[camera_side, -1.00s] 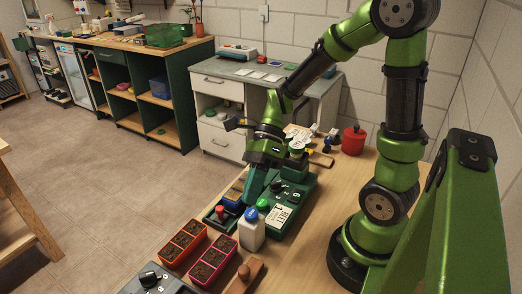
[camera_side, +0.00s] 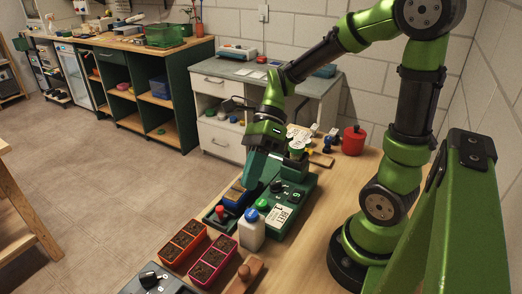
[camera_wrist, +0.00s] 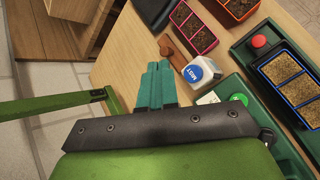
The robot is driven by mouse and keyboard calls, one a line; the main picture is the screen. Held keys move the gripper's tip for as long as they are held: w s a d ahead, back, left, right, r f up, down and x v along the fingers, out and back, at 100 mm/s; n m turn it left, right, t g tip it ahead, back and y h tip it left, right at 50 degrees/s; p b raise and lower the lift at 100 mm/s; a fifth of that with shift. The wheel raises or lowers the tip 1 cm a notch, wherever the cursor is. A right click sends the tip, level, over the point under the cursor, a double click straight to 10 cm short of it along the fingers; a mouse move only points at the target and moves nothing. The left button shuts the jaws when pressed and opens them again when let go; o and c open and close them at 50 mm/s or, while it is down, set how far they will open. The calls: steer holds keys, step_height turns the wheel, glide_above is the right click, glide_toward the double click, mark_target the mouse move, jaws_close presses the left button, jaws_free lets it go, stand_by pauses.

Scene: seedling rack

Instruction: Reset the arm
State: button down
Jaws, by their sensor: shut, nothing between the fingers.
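My gripper (camera_side: 253,176) is shut and empty, with its teal fingers pointing down above the left part of the green control box (camera_side: 296,196).
A white bottle with a blue cap (camera_side: 251,236) stands near the box. An orange-rimmed tray (camera_side: 166,252) and a pink-rimmed tray (camera_side: 200,281) hold soil. A red pot (camera_side: 353,140) stands at the back. A wooden-handled tool (camera_side: 243,278) lies in front.

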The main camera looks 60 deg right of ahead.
steer(key=s+d+r+n+t+h, duration=0.1)
steer(key=r+n+t+h, duration=0.2)
steer(key=n, duration=0.8)
steer(key=d+r+n+t+h, duration=0.2)
steer(key=r+n+t+h, duration=0.1)
steer(key=n, duration=0.7)
steer(key=shift+s+d+r+n+t+h, duration=0.25)
steer(key=shift+s+r+n+t+h, duration=0.25)
steer(key=shift+t, duration=0.6)
steer(key=shift+w+f, duration=0.15)
